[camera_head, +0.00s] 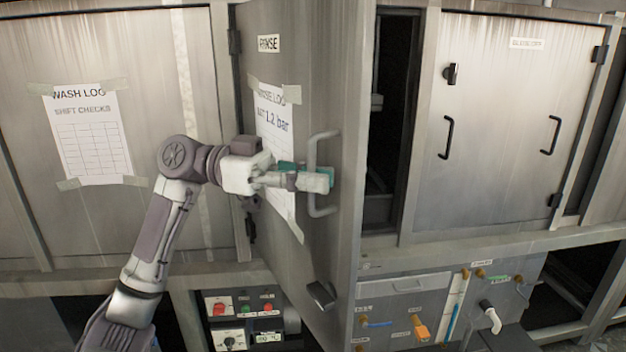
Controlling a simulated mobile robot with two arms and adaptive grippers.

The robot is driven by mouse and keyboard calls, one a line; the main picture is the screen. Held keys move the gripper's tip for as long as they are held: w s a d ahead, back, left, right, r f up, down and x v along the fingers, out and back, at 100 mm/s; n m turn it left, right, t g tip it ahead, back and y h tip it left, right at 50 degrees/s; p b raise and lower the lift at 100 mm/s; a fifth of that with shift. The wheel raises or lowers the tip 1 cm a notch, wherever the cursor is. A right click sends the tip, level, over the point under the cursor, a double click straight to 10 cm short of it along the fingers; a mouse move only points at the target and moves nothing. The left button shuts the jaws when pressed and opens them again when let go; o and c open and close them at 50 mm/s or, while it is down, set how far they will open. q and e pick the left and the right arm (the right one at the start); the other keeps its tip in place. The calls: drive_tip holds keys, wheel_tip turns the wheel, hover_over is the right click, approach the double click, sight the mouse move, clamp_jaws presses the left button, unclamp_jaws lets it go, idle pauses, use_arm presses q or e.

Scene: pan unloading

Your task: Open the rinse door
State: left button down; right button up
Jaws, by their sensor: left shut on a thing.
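The rinse door (335,85) stands partly open, swung out toward me from hinges on its left side. It bears a "RINSE" label at its top and a paper log sheet taped below it. My left gripper (322,180) is at the door's vertical grey handle (313,147) and is shut on it. A green piece shows at the fingers. Part of the log sheet is hidden behind my left arm. A dark opening (393,110) shows to the right of the door. My right gripper is not in view.
A closed door with a "WASH LOG" sheet (93,135) is on the left. Another closed door (500,120) with two black handles is on the right. A control panel (245,320) with knobs sits below the rinse door. Pipes and valves (420,325) are at the lower right.

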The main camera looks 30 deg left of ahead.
use_arm(q)
drive_tip(key=c, duration=1.2)
unclamp_jaws()
drive_tip(key=shift+a, duration=0.1)
drive_tip(key=s+a, duration=0.1)
drive_tip(key=a, duration=1.1)
drive_tip(key=shift+s, duration=0.25)
